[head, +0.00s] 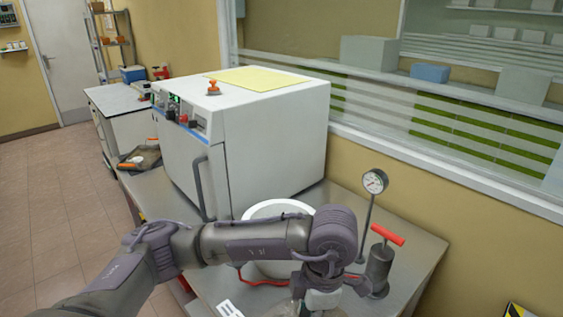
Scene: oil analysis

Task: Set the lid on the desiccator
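My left arm comes in from the left across the bench, and its wrist bends down near the front. My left gripper (318,284) points down at the bottom edge of the view; its fingers are too hidden to show whether they are open or shut. A pale, glassy thing (322,301) shows just below it, cut off by the frame; I cannot tell whether it is the lid. A white round vessel (285,207), possibly the desiccator, stands behind my forearm, which hides much of it. My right gripper is not in view.
A white oven-like cabinet (270,130) stands behind the vessel. A dial gauge on a stand (374,182) and a grey pump with a red handle (379,262) stand to the right. A red hose (262,282) lies in front. The bench's right end (425,250) is clear.

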